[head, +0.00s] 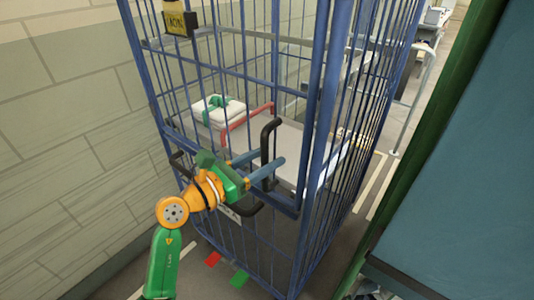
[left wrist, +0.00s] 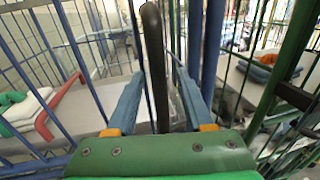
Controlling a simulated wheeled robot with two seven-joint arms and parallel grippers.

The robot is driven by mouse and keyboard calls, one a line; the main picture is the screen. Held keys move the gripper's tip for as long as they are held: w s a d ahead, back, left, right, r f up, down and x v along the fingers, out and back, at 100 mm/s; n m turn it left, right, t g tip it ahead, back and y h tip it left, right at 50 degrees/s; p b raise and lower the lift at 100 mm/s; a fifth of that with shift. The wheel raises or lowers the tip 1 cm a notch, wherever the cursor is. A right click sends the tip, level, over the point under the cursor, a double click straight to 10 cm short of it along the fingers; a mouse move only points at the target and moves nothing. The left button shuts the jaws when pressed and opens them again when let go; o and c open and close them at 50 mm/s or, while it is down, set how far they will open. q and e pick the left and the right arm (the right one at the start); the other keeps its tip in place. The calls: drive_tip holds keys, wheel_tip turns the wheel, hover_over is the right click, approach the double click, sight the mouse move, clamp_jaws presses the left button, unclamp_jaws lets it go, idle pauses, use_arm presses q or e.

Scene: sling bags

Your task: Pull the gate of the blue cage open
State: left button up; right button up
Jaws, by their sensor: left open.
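The blue cage (head: 326,110) of upright bars stands in the middle of the head view. Its gate appears to be the barred front panel, with a black handle (head: 267,140) near its right post. The gate looks closed, though its edge is partly hidden by my gripper. My left gripper (head: 271,163) is open at the handle, its two blue fingers pointing toward the cage. In the left wrist view the black handle (left wrist: 154,55) stands upright between the spread fingers, with a gap visible on the left side. Contact cannot be told. My right gripper is not in view.
Inside the cage, a white folded bundle with a green strap (head: 218,110) lies near a red bar (head: 248,117). A block wall (head: 75,130) runs along the left. A large teal panel (head: 470,180) closes off the right.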

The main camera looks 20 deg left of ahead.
use_arm(q)
drive_tip(key=shift+s+a, duration=0.1)
clamp_jaws()
idle(1.3)
